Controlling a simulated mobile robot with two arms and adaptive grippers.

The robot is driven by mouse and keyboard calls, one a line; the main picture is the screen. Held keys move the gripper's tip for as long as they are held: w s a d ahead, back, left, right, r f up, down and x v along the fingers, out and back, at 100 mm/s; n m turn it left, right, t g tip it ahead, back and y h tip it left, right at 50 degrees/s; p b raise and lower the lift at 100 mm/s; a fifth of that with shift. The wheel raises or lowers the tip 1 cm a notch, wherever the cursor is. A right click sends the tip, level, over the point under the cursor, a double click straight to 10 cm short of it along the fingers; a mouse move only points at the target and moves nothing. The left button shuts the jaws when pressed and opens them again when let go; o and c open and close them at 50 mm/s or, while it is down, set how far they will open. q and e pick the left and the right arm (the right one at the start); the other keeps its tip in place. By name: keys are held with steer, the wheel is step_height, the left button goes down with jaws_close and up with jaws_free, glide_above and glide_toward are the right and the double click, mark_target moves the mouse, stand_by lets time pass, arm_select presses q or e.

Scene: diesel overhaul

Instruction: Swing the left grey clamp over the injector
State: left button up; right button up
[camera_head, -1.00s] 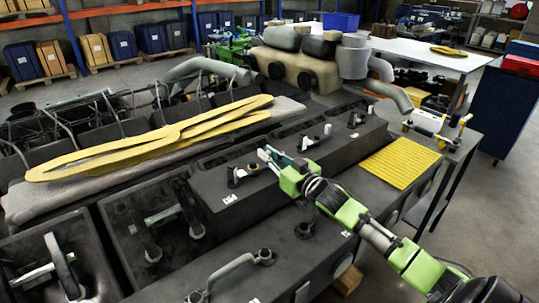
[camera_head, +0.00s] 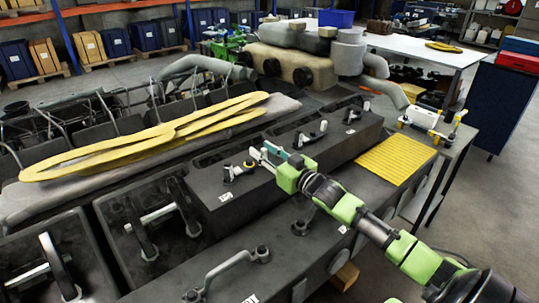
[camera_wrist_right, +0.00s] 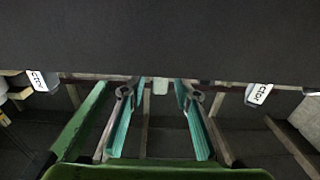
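The left clamp fitting (camera_head: 232,172) stands on the dark raised block (camera_head: 300,166) in the head view. It is small, pale grey and black, with a yellow ring (camera_head: 249,163) at its right end. The clamp and the injector are too small there to tell apart surely. My right gripper (camera_head: 261,152), green with teal finger pads, is just right of the fitting, apparently apart from it. In the right wrist view its two fingers (camera_wrist_right: 158,90) are spread, with a small pale piece (camera_wrist_right: 160,86) showing between and beyond the tips. My left gripper is out of view.
Two similar fittings (camera_head: 311,134) (camera_head: 353,115) stand further right along the block. A yellow ribbed mat (camera_head: 397,160) lies to the right. Long yellow strips (camera_head: 150,140) lie behind the block. A curved handle (camera_head: 228,271) sticks up in front.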

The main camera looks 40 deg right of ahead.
steer(key=s+d, duration=0.1)
steer(key=s, duration=1)
steer(key=shift+s, duration=0.35)
steer(key=shift+d+f, duration=0.1)
